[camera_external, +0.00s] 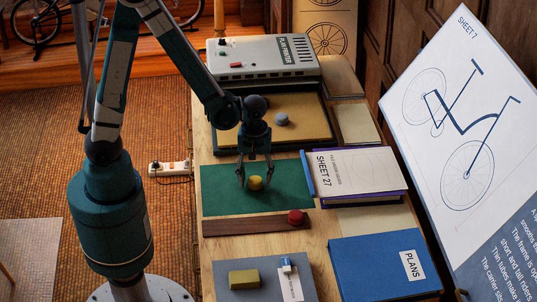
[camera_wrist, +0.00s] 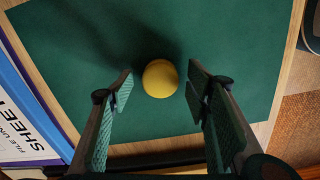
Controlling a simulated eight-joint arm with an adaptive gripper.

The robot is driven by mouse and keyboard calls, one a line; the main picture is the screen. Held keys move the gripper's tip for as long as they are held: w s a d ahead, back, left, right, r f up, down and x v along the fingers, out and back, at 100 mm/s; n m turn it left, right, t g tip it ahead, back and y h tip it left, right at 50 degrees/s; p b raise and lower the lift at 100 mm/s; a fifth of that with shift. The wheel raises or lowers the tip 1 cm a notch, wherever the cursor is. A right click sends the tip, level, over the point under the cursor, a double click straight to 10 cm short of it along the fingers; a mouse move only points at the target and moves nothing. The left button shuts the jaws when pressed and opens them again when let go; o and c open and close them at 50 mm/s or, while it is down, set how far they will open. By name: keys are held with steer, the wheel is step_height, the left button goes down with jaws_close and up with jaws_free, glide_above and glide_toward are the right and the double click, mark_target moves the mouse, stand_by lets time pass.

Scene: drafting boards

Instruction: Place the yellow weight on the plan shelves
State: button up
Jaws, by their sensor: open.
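The yellow weight (camera_external: 255,184) is a small rounded piece lying on the dark green mat (camera_external: 220,200). It also shows in the wrist view (camera_wrist: 160,78), at the middle of the picture between my fingertips. My gripper (camera_external: 255,180) points down over the mat. Its two fingers are open, one on each side of the weight, and a gap shows on both sides in the wrist view. Nothing is held. No shelves are clearly marked; a blue flat item labelled PLANS (camera_external: 375,270) lies at the front right of the table.
A red weight (camera_external: 296,217) sits on a dark wooden strip (camera_external: 245,225). A yellow block (camera_external: 244,279) lies on a grey board in front. A SHEET 27 stack (camera_external: 360,172) stands right of the mat. A grey weight (camera_external: 282,119) and a plan printer (camera_external: 262,55) are behind.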

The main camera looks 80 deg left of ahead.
mark_target(256, 179)
steer(key=shift+f, duration=0.25)
steer(key=shift+c, duration=0.2)
steer(key=c, duration=1.3)
steer(key=shift+r, duration=0.2)
steer(key=shift+r+p, duration=1.35)
steer(key=shift+r, duration=3.5)
steer(key=w+d+r+m, duration=0.1)
steer(key=w+r+m, duration=0.2)
steer(key=w+m, duration=0.3)
steer(key=w+d+r+m, duration=0.1)
steer(key=w+r+m, duration=0.3)
steer(key=w, duration=1)
steer(key=w+d+r+m, duration=0.1)
steer(key=w+r+m, duration=0.3)
steer(key=w+m, duration=0.4)
steer(key=shift+w+d+r+m, duration=0.1)
steer(key=shift+w+d+m, duration=0.1)
steer(key=shift+w, duration=0.55)
steer(key=shift+w+d+m, duration=0.1)
steer(key=shift+w+m, duration=0.1)
steer(key=shift+w, duration=0.5)
